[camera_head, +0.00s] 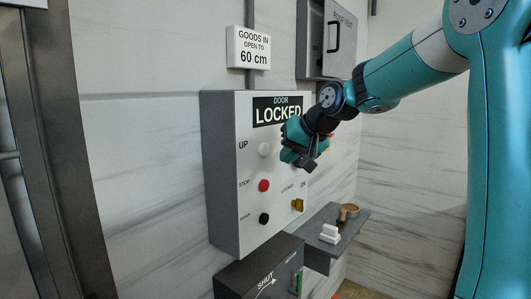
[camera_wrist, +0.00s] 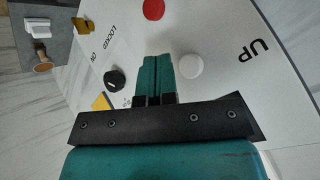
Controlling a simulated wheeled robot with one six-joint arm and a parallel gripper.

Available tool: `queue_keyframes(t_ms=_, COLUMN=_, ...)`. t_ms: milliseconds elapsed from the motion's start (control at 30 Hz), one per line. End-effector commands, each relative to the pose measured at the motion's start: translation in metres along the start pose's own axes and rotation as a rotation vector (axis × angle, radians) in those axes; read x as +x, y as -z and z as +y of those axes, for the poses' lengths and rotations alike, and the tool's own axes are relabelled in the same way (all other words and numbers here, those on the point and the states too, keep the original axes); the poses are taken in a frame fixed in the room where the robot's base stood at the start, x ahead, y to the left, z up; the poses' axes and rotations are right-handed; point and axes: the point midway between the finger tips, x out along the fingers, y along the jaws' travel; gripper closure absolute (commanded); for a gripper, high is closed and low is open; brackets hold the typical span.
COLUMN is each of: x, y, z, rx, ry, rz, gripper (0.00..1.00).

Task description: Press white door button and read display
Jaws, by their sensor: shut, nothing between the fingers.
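A grey control box (camera_head: 222,175) hangs on the wall. Its black display (camera_head: 278,110) reads "DOOR LOCKED", with its right end close to my arm. The white round button (camera_head: 264,149) sits beside the label "UP"; it also shows in the wrist view (camera_wrist: 190,66), just right of my fingertips. My gripper (camera_head: 289,156) is shut and empty in front of the panel, to the right of the white button in the head view. Its closed fingers (camera_wrist: 155,62) point at the panel in the wrist view. I cannot tell whether they touch it.
Below the white button are a red stop button (camera_head: 263,186) and a black button (camera_head: 264,218). A yellow part (camera_head: 298,204) is at the panel's lower right. A black knob (camera_wrist: 114,79) is near my fingers. A small shelf (camera_head: 350,235) holds small items. A sign (camera_head: 249,48) hangs above.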

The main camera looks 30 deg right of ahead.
Motion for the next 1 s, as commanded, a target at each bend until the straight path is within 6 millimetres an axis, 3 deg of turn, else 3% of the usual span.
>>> queue_keyframes(t_ms=300, x=-0.014, y=-0.011, z=0.011, rx=0.001, ry=-0.001, rz=-0.001, gripper=1.0)
queue_keyframes(t_ms=1000, x=-0.014, y=-0.01, z=0.01, rx=0.001, ry=-0.001, rz=-0.001, gripper=1.0)
